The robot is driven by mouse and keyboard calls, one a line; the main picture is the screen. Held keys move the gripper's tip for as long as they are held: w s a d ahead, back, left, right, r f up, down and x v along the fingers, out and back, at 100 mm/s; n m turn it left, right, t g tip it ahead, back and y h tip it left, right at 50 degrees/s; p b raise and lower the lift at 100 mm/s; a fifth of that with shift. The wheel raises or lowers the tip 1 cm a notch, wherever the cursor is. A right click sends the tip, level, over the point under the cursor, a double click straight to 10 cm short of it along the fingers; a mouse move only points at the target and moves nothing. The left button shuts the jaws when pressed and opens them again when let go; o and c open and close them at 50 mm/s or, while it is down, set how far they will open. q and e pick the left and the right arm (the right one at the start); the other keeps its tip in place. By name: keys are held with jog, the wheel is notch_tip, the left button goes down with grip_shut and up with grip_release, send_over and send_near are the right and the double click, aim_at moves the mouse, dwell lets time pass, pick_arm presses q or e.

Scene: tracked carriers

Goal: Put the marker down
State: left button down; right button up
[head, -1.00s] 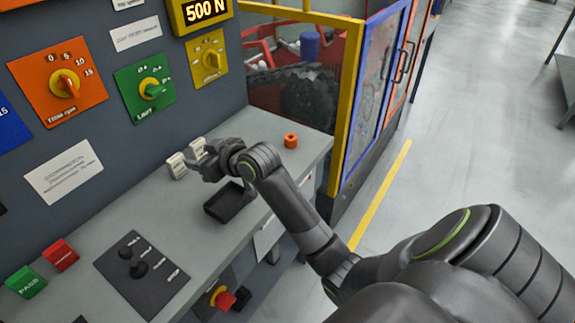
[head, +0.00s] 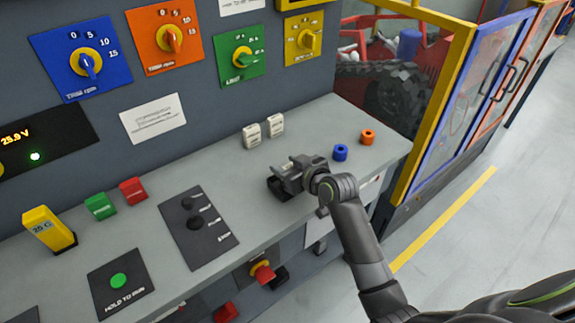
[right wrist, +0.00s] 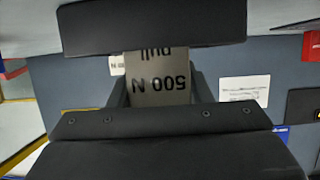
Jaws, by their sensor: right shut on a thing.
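The marker (right wrist: 158,85) is a grey block lettered "500 N pull", upside down in the right wrist view. It sits between the two dark jaws of my right gripper (right wrist: 155,82), which is shut on it. My left gripper is not in view.
Two pale lettered blocks (head: 264,131) stand on the desk (head: 225,165) by the panel. A blue ring (head: 340,152) and an orange ring (head: 367,137) lie right of my gripper. A black control plate (head: 198,228), red and green blocks and a yellow block (head: 48,228) are left.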

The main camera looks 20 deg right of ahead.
jog(key=shift+f, duration=0.1)
jog(key=o, duration=1)
jog(key=shift+r, duration=0.2)
jog(key=v, duration=1.2)
